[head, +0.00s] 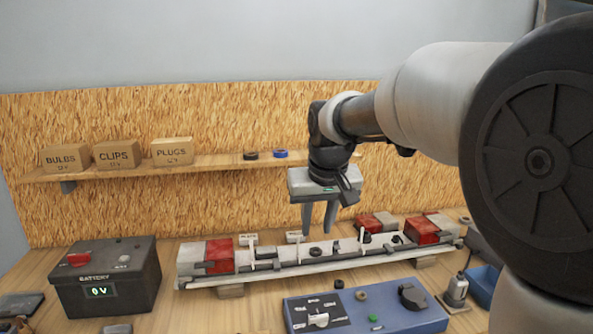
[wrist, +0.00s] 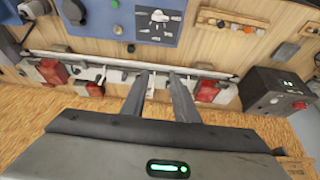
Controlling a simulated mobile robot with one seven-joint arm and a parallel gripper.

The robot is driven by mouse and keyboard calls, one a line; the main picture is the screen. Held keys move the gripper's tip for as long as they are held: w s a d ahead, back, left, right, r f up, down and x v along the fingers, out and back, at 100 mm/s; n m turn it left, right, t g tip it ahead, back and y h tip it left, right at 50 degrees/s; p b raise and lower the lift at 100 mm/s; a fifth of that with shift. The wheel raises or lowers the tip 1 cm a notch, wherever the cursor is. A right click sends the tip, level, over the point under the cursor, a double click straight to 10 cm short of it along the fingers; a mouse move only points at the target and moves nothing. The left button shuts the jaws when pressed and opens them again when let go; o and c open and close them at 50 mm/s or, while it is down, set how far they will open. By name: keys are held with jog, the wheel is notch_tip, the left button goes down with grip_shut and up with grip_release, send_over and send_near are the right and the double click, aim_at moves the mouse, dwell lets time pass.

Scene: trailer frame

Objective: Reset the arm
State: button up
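My gripper (head: 318,218) hangs fingers-down over the middle of the trailer light bar (head: 330,262) in the head view. In the wrist view my gripper (wrist: 158,80) shows its two fingers apart with nothing between them. The light bar has a red and white lamp (head: 218,254) at its left end and another red lamp (head: 422,231) at its right end. The fingertips appear above or just behind the bar; whether they touch it I cannot tell.
A black battery box (head: 105,280) reading 0 V stands at the left. A blue test panel (head: 365,312) lies in front of the bar. A shelf (head: 215,163) behind carries a BULBS box (head: 66,159), a CLIPS box (head: 115,154) and a PLUGS box (head: 172,151).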

jog(key=s+d+m, duration=0.1)
jog(key=s+d, duration=0.4)
jog(key=s, duration=0.8)
jog(key=s+d+f+m+t+p, duration=0.1)
jog(key=s+d, duration=0.3)
jog(key=s, duration=0.9)
jog(key=shift+d+f+h, duration=0.25)
jog(key=shift+d+h, duration=0.05)
jog(key=shift+d, duration=0.05)
